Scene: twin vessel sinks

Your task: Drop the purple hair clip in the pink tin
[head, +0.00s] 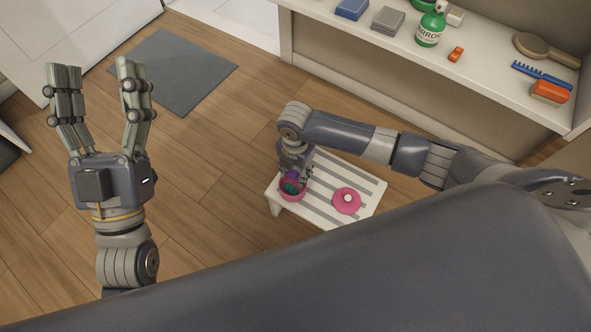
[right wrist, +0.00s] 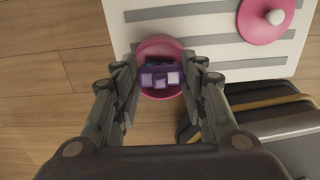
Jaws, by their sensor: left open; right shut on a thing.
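The purple hair clip (right wrist: 160,80) sits between the fingertips of my right gripper (right wrist: 162,68), which is shut on it. In the right wrist view the clip overlaps the round pink tin (right wrist: 160,95); I cannot tell its exact height over the tin's floor. In the head view the pink tin (head: 293,195) stands uncovered near the left end of a white slatted bench, with something green showing inside. My right gripper (head: 292,174) points down over the tin and partly hides it. My left gripper (head: 95,68) is open and empty, raised at the left, far from the tin.
A pink lid (head: 347,201) with a pale knob lies to the right of the tin on the slatted bench (head: 365,177). A shelf (head: 470,75) at upper right holds a green bottle (head: 431,28), brush and comb. A grey mat (head: 175,72) lies on open wooden floor.

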